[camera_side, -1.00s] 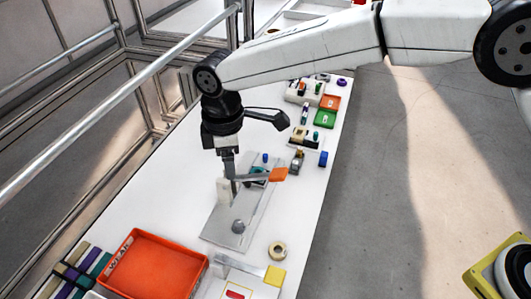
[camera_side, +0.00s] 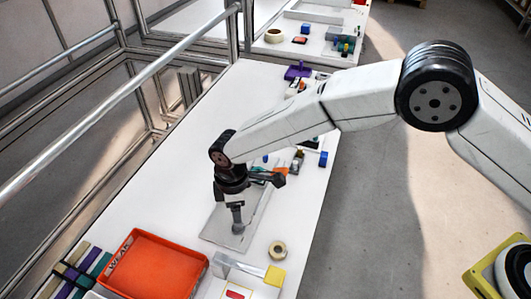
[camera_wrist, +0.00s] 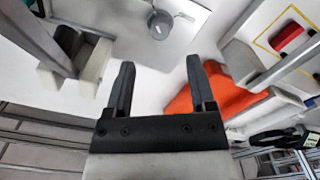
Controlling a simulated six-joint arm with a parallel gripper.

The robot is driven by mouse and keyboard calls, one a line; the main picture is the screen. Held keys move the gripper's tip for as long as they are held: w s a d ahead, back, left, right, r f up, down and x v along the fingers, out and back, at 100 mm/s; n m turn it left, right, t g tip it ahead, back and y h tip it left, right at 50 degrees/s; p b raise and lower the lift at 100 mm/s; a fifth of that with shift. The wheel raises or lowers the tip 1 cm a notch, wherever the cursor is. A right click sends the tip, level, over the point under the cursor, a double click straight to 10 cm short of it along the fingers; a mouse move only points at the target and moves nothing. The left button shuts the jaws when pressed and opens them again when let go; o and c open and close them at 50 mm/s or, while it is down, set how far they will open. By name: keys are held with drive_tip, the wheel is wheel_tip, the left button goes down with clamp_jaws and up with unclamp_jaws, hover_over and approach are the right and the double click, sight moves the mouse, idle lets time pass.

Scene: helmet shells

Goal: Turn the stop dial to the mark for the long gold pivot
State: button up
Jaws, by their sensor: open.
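The stop dial is a small round grey knob with a thin pointer (camera_wrist: 160,24) on a pale grey plate (camera_wrist: 190,42), seen at the top of the wrist view. In the side view my gripper (camera_side: 238,230) points down over the near part of the plate (camera_side: 214,222) and hides the dial. In the wrist view my gripper (camera_wrist: 161,65) is open, its two black fingers apart with nothing between them. The dial shows beyond the fingertips; contact is not visible. The dial's marks are too small to read. I cannot make out the long gold pivot.
An orange tray (camera_side: 155,262) marked WEAR stands at the near left. A tape roll (camera_side: 278,250) and a yellow block (camera_side: 274,276) are at the right. A pale slotted block (camera_wrist: 90,68) shows left in the wrist view.

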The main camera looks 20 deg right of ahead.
sight(238, 225)
drive_tip(key=shift+f, duration=3.85)
clamp_jaws()
